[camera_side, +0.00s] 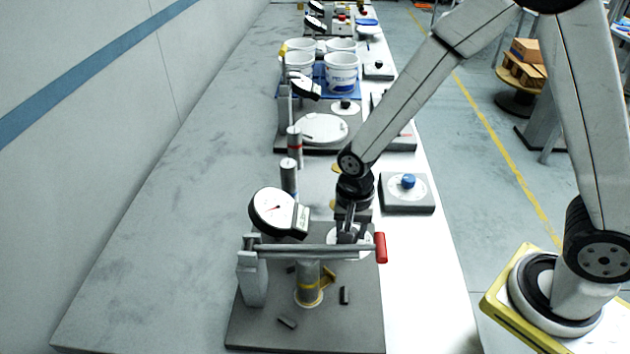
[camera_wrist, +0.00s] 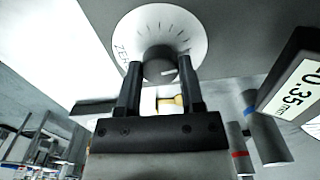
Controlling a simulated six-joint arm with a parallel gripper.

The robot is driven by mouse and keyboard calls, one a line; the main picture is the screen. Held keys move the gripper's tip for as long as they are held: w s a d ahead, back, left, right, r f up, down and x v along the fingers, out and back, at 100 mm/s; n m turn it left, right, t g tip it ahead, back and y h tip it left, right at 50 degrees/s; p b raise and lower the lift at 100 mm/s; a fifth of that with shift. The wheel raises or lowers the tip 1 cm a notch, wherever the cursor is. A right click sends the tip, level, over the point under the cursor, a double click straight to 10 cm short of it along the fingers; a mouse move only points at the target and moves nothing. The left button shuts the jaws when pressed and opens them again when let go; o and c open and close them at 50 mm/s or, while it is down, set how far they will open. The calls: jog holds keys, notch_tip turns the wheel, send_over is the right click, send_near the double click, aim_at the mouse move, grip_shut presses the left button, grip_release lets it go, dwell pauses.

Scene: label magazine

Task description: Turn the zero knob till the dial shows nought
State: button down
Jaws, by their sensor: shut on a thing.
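The zero knob (camera_wrist: 160,68) is dark and round with a pale pointer line. It sits on a white disc (camera_wrist: 150,22) with tick marks and the lettering ZERO. My gripper (camera_wrist: 160,62) has one finger on each side of the knob and is shut on it. In the side view my gripper (camera_side: 350,222) points down over the white disc (camera_side: 362,242) and hides the knob. The round dial (camera_side: 268,214) with a red needle stands left of my gripper. Its digital readout (camera_wrist: 297,88) shows 0.35 in the wrist view; any sign before it is unclear.
A horizontal bar with a red handle (camera_side: 380,247) crosses just in front of my gripper. Dark small blocks (camera_side: 287,322) lie on the grey base plate (camera_side: 250,334). A blue knob (camera_side: 408,181) on its own plate stands to the right. White buckets (camera_side: 341,75) stand farther back.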

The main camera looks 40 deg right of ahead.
jog(key=shift+n, duration=1.6)
jog(key=shift+c, duration=1.1)
grip_release()
jog(key=shift+r, duration=0.15)
jog(key=shift+r, duration=3.8)
